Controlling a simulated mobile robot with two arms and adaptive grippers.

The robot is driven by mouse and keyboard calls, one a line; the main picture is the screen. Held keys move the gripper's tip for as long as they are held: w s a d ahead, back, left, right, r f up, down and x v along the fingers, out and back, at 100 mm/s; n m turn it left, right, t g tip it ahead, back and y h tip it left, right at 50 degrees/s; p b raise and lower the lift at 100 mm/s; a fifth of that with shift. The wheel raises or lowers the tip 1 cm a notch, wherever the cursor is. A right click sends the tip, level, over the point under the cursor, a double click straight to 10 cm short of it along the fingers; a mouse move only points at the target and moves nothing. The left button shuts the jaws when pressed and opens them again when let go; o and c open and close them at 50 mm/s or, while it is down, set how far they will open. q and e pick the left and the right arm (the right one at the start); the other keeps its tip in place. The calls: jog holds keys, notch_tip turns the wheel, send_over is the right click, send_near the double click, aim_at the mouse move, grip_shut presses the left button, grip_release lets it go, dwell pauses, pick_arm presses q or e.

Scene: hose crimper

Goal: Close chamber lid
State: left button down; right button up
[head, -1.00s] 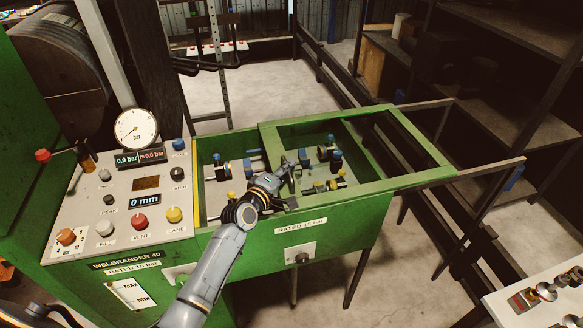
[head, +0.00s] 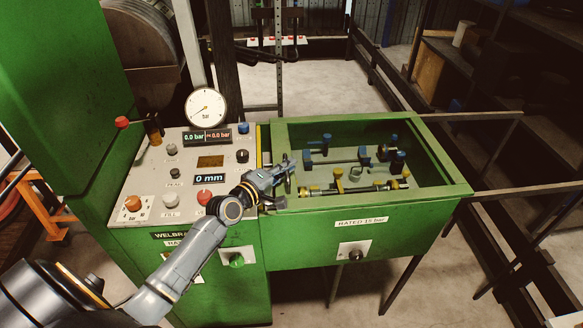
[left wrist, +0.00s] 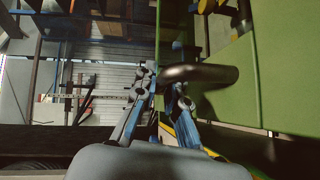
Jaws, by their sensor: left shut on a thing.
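The chamber lid (head: 447,160) is a green frame with a see-through window. It lies over the green chamber (head: 308,246), its left edge close to the control panel, with a narrow strip between. Blue and yellow fittings (head: 340,184) show through the window. My left gripper (head: 287,172) is at the lid's left end. In the left wrist view, its fingers (left wrist: 167,88) are shut on a dark rounded handle (left wrist: 212,75) beside the green lid edge. The gripper partly hides the handle and the lid's front left corner in the head view. My right gripper is out of view.
The control panel (head: 190,155) with knobs, displays and a pressure gauge (head: 206,107) stands left of the chamber, close to my left forearm. Bare rails (head: 550,189) run out to the right of the chamber. Dark shelves (head: 470,62) stand at the back right.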

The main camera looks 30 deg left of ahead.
pick_arm(q)
jog(key=c, duration=1.4)
grip_release()
jog(key=v, duration=1.2)
grip_shut()
